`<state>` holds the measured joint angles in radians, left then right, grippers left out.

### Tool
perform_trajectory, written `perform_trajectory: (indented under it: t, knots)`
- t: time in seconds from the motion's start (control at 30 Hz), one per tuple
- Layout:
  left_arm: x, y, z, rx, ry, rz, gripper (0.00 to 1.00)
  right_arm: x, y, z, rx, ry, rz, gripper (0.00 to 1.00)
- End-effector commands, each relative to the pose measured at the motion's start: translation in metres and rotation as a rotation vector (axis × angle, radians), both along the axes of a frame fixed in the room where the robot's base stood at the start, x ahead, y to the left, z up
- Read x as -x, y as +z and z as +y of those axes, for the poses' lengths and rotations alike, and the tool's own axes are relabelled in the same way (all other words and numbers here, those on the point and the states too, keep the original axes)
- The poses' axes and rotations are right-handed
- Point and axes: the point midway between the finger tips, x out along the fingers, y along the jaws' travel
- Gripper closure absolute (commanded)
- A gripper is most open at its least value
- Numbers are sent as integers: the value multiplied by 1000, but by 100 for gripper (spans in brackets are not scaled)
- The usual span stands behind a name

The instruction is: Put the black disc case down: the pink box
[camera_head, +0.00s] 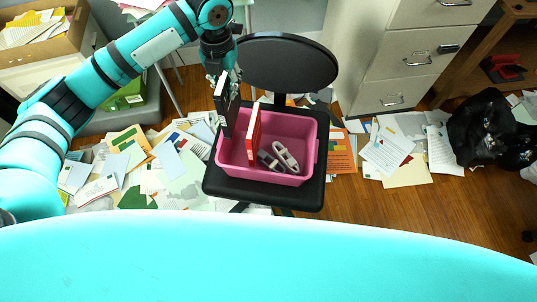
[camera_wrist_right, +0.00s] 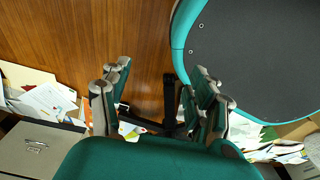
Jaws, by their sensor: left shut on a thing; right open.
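The pink box (camera_head: 290,126) sits on the seat of a black chair in the head view. Inside it are a red case (camera_head: 254,132) standing on edge and small grey and dark items (camera_head: 285,157). My left gripper (camera_head: 222,76) is shut on the black disc case (camera_head: 229,108) and holds it upright at the box's left side, its lower end overlapping the left rim in the picture. I cannot tell how high it is above the box floor. My right gripper (camera_wrist_right: 160,105) shows in the right wrist view, open, with nothing between its fingers.
The black chair's round backrest (camera_head: 288,62) rises behind the box. Papers (camera_head: 395,155) litter the wooden floor on both sides. A white drawer cabinet (camera_head: 405,55) stands at the back right and a black bag (camera_head: 482,128) at the far right.

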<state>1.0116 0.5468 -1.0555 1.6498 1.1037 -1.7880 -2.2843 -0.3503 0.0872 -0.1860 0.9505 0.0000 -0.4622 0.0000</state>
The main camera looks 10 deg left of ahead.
Motion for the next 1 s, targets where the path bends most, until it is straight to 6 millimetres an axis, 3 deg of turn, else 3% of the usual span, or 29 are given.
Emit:
perform_trajectory:
  t: [0.03,0.17,0.43,0.73,1.0]
  knots:
    - [0,-16,0,0,0,0,100,-7,-11,1,0,-1,-6,39]
    - [0,-40,0,0,0,0,100,-24,-20,4,-3,-3,-18,39]
    - [0,-112,0,0,1,0,100,-70,-38,12,-7,-11,-51,39]
    - [0,-143,0,0,1,0,100,-92,-28,15,-9,-15,-68,39]
    - [0,-188,0,0,1,2,100,-107,0,17,-11,-19,-84,39]
